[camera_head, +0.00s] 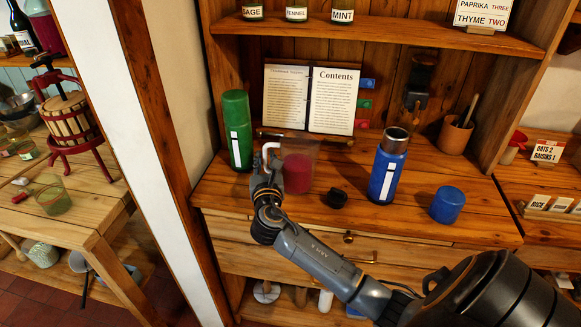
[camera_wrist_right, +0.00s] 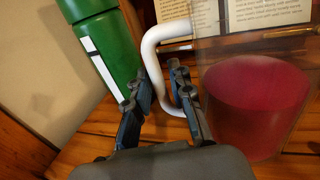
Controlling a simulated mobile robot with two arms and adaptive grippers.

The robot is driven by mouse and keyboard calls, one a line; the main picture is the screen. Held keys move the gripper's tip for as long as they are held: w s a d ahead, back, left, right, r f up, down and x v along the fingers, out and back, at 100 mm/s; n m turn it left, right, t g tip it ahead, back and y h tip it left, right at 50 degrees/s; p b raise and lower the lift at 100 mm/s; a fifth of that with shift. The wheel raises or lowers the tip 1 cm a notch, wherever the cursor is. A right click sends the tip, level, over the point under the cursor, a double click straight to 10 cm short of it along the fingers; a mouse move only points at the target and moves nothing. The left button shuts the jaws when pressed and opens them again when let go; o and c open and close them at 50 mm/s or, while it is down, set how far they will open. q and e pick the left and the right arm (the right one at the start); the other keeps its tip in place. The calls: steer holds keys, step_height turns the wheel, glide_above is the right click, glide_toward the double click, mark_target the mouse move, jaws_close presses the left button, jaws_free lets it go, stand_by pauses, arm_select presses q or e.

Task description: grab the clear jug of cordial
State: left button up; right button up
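The clear jug (camera_head: 298,172) with dark red cordial in it stands on the wooden counter, in front of the open book. In the right wrist view the jug (camera_wrist_right: 256,100) fills the right side, and its white bent handle (camera_wrist_right: 153,50) points left. My right gripper (camera_head: 266,170) is at the handle side of the jug. In the wrist view its fingers (camera_wrist_right: 160,88) are apart, with the lower handle between them; a gap shows, and I cannot tell whether either finger touches it. My left gripper is not in view.
A green bottle (camera_head: 237,130) stands close left of my right gripper. The open book (camera_head: 332,98) is behind. A shelf (camera_head: 390,31) hangs above.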

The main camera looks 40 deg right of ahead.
jaws_close()
stand_by(0.3)
steer(key=shift+r, duration=0.2)
